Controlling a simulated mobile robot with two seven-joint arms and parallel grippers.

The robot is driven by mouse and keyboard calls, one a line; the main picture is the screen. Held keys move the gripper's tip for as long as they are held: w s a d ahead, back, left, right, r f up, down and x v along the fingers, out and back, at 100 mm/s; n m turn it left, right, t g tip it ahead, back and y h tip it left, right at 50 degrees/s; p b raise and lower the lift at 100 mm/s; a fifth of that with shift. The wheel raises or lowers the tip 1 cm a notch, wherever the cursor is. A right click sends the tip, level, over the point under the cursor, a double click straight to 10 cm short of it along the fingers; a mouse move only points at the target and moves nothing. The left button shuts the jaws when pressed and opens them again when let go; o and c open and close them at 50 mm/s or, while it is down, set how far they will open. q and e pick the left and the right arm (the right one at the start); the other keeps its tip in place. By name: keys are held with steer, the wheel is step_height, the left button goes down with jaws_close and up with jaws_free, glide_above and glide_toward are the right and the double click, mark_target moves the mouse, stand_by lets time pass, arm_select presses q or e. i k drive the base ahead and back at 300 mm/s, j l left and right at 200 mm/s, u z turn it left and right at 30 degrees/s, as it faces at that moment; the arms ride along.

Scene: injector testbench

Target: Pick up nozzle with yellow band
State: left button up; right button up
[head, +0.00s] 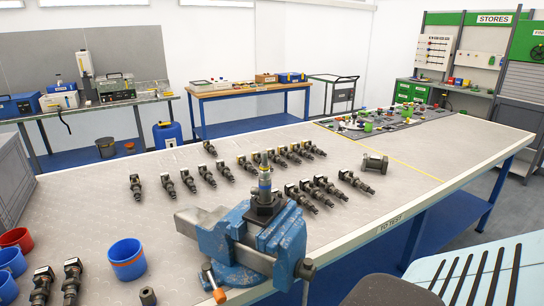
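Several dark injectors or nozzles lie in rows on the long grey workbench (100,215). One row (208,175) runs across the left and middle, and a group (318,190) lies right of the vise. A small yellowish mark shows on a nozzle (243,160) in the back row. The nozzles are too small to tell which other ones carry a yellow band. Neither of my grippers is in view.
Blue cups (126,260) and a red cup (16,238) stand at the front left, near two more dark injectors (71,278). A dark metal block (375,163) sits right of the nozzles. The bench's right front surface is clear.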

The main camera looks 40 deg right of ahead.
mark_target(264, 167)
steer(key=l, duration=0.5)
steer(key=k+l, duration=0.1)
steer(key=l, duration=0.45)
steer(key=k+l+u, duration=0.1)
steer(key=l, duration=0.95)
steer(key=k+u, duration=0.05)
